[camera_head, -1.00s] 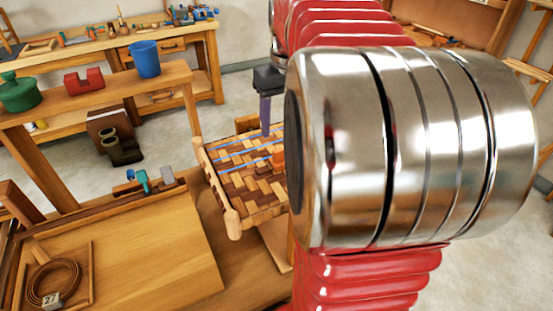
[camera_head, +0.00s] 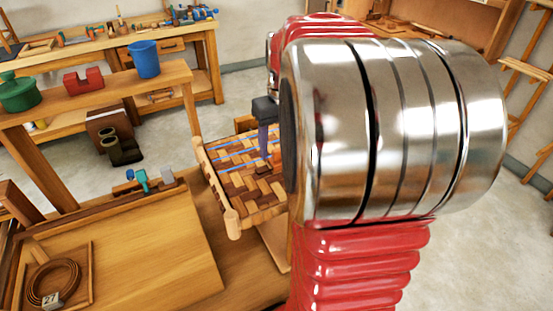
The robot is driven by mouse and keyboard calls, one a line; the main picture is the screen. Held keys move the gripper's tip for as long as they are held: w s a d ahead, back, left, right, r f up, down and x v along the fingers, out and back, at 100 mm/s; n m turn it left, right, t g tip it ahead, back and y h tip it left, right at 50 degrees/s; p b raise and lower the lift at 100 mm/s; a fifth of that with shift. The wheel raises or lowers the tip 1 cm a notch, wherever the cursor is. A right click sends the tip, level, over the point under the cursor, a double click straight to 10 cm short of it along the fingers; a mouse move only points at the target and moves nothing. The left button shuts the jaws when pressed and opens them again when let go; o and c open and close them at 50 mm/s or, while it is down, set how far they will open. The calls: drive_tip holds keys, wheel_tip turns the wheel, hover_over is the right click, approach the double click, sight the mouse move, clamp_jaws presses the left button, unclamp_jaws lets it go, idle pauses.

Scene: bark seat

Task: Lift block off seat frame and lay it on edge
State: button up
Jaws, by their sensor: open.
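The woven bark seat (camera_head: 232,160) in its wooden frame (camera_head: 216,186) lies on the bench in the middle of the view, with blue strips across its weave. A small orange block (camera_head: 276,161) sits on the seat's right part, partly hidden behind my arm. My gripper (camera_head: 264,143) hangs over the seat, dark with a purple finger pointing down. The finger's tip is just left of the orange block; I cannot tell whether they touch. My gripper is open. Its other finger is hidden by my large silver and red arm, as is the seat's right side.
A wooden board (camera_head: 135,245) lies on the bench at left, with a coil (camera_head: 52,281) marked 27 in a tray. A teal tool (camera_head: 142,179) rests at the board's back edge. A blue bucket (camera_head: 145,60) and a red block (camera_head: 84,80) stand on a shelf behind.

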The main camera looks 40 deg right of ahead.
sight(278, 149)
drive_tip(key=shift+w+f, duration=0.2)
drive_tip(key=shift+f, duration=1.35)
drive_tip(key=shift+c, duration=0.2)
drive_tip(key=c, duration=1.1)
